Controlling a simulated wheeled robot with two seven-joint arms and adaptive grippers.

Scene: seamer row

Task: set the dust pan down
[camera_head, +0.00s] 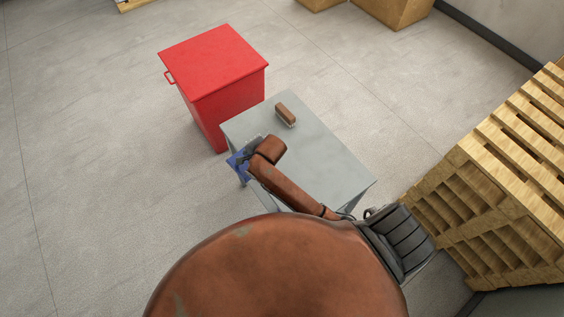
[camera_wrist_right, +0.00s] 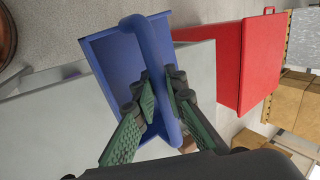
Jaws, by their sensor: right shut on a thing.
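The blue dust pan (camera_wrist_right: 112,62) fills the upper middle of the right wrist view. My right gripper (camera_wrist_right: 160,92) is shut on its blue handle, with a green-padded finger on each side. In the head view the dust pan (camera_head: 238,165) shows as a small blue patch at the left edge of the grey table (camera_head: 325,160), partly hidden by my right gripper (camera_head: 250,150). I cannot tell whether the pan touches the table. My left gripper is not in either view.
A brush with a brown back (camera_head: 285,112) lies on the table's far part. A red lidded bin (camera_head: 215,75) stands just beyond the table's left end. Wooden pallets (camera_head: 490,165) are stacked at the right. The table's middle is clear.

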